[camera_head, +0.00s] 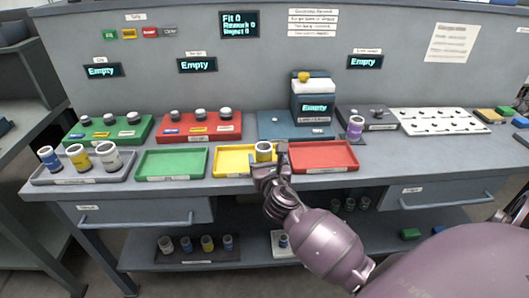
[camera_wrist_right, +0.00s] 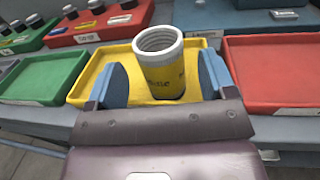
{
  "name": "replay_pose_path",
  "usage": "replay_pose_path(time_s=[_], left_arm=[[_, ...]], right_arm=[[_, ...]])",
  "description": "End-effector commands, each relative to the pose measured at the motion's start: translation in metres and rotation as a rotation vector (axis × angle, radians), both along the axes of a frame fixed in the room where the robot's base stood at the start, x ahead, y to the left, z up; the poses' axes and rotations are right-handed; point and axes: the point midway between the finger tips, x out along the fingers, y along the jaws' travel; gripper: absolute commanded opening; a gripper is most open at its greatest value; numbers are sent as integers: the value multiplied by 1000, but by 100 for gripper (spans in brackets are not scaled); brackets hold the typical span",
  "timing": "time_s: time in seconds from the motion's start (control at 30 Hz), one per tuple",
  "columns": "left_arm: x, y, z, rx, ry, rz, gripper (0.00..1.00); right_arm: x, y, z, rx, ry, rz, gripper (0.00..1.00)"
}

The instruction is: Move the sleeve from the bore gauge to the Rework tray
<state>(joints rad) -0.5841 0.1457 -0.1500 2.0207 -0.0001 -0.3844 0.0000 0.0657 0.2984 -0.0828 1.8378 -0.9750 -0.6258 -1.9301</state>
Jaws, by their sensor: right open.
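A white sleeve with a yellow band (camera_head: 264,150) stands upright in the yellow tray (camera_head: 228,161). In the right wrist view, the sleeve (camera_wrist_right: 160,62) is between the two blue fingers of my right gripper (camera_wrist_right: 161,84), with its open ribbed top facing up. The fingers are apart, with a gap visible beside the left one. The yellow tray's rim (camera_wrist_right: 84,92) shows around them. In the head view, my right gripper (camera_head: 270,168) is at the tray's right end. I cannot read the tray's label or tell which device is the bore gauge. My left gripper is not in view.
A green tray (camera_head: 171,163) and a red tray (camera_head: 322,157) flank the yellow one. A grey rack (camera_head: 85,177) with several sleeves stands left. A purple-banded sleeve (camera_head: 355,128) stands at a dark fixture (camera_head: 380,122).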

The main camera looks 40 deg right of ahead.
Motion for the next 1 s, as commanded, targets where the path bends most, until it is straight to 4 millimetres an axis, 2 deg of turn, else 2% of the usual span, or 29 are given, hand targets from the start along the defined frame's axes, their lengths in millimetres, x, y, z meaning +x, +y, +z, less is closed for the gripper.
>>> replay_pose_path(time_s=[0.1, 0.3, 0.57, 0.67, 0.77, 1.0], left_arm=[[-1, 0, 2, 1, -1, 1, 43], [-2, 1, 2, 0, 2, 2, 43], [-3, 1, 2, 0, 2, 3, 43], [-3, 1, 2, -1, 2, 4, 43], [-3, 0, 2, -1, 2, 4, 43], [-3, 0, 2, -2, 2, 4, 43]], right_arm=[[-23, 10, 1, 1, 1, -1, 77], [-55, 24, 0, 2, 0, -1, 77], [-76, 33, 0, 4, 0, 0, 77], [-81, 35, -7, 64, -2, 5, 77], [-91, 37, -25, 234, -10, 16, 77], [-134, 49, -88, 949, -64, -30, 77]])
